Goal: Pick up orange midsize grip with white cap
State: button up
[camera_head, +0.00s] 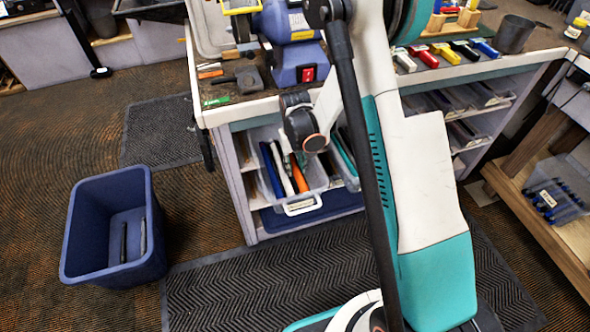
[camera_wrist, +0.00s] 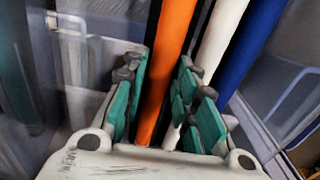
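The orange grip (camera_wrist: 172,45) runs lengthwise through the gap between my gripper's (camera_wrist: 166,72) teal finger pads in the wrist view. The fingers stand apart on either side of it; I cannot tell whether a pad touches it. Its white cap is not discernible. In the head view the orange grip (camera_head: 299,176) stands tilted in a clear bin (camera_head: 320,188) on the bench's shelf. My gripper reaches down over that bin there, its fingers mostly hidden by my wrist.
A white grip (camera_wrist: 222,38) and a blue grip (camera_wrist: 252,42) lie just right of the orange one. The bench top (camera_head: 240,112) overhangs the bin close to my arm. A blue tub (camera_head: 82,235) with two dark grips stands on the floor at left.

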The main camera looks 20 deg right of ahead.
aim_at(295, 167)
jog(key=c, duration=0.6)
notch_tip(295, 167, up, 12)
jog(key=r+p, duration=0.1)
jog(key=p, duration=0.4)
jog(key=s+a+p, duration=0.1)
jog(key=s+a, duration=0.1)
jog(key=s, duration=0.3)
jog(key=s+a, duration=0.2)
jog(key=s, duration=0.4)
jog(key=s+a+f+p, duration=0.1)
jog(key=s+a, duration=0.2)
jog(key=s, duration=0.2)
jog(key=shift+s+p, duration=0.3)
jog(key=shift+r+p, duration=1.7)
jog(key=shift+r, duration=0.8)
